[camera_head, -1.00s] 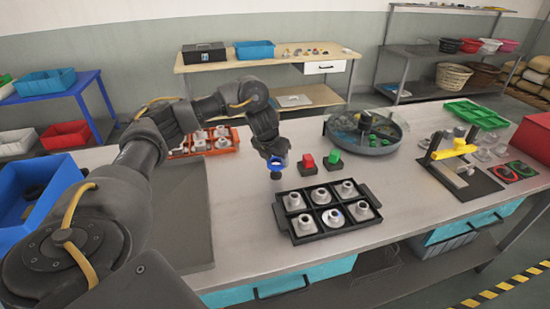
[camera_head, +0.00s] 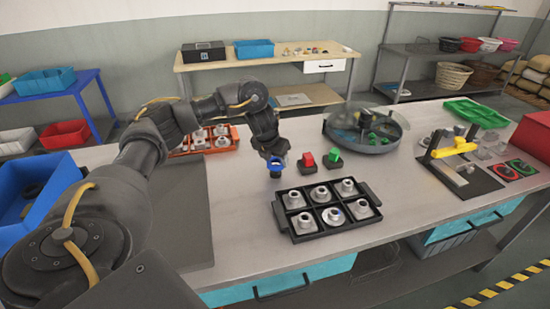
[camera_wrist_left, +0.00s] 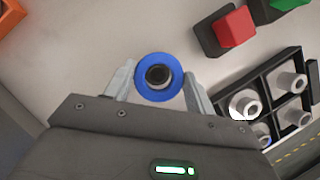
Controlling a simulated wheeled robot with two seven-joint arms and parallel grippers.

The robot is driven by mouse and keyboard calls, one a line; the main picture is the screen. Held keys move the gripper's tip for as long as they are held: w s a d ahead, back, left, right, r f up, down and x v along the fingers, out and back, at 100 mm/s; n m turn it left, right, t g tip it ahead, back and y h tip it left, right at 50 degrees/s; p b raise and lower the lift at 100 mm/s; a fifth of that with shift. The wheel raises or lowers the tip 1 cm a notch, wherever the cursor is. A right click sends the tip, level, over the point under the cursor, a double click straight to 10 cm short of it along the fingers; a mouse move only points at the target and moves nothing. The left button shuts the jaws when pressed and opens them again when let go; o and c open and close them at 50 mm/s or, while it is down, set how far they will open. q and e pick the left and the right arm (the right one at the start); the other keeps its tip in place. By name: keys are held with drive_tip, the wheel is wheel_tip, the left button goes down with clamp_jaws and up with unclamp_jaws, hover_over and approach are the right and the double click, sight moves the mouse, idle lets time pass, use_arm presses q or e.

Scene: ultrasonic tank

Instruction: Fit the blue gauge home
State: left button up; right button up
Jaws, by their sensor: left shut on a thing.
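My left gripper (camera_head: 276,171) is shut on the blue gauge (camera_head: 277,163), a blue ring with a dark centre. It holds the gauge above the bench, behind and left of the black tray (camera_head: 286,226). In the left wrist view the blue gauge (camera_wrist_left: 159,76) sits between the two pale fingers (camera_wrist_left: 158,82). The black tray holds several grey flanged parts in its compartments. In the wrist view the tray (camera_wrist_left: 262,92) is at the right, partly cut off. My right gripper is out of view.
A red block (camera_head: 307,160) and a green block (camera_head: 332,157) on dark bases stand right of the gripper. A round grey tank (camera_head: 395,143) is behind them. An orange tray (camera_head: 178,152) lies behind my left arm. A stand with a yellow bar (camera_head: 456,149) is at the right.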

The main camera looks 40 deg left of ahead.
use_arm(q)
drive_tip(key=shift+f+b, duration=0.75)
drive_tip(key=shift+f, duration=0.5)
idle(0.7)
drive_tip(key=shift+f, duration=0.15)
idle(1.6)
drive_tip(key=o, duration=1.2)
drive_tip(key=p+v, duration=0.4)
drive_tip(key=v, duration=0.6)
drive_tip(key=shift+s+r, duration=0.2)
drive_tip(key=shift+r, duration=0.2)
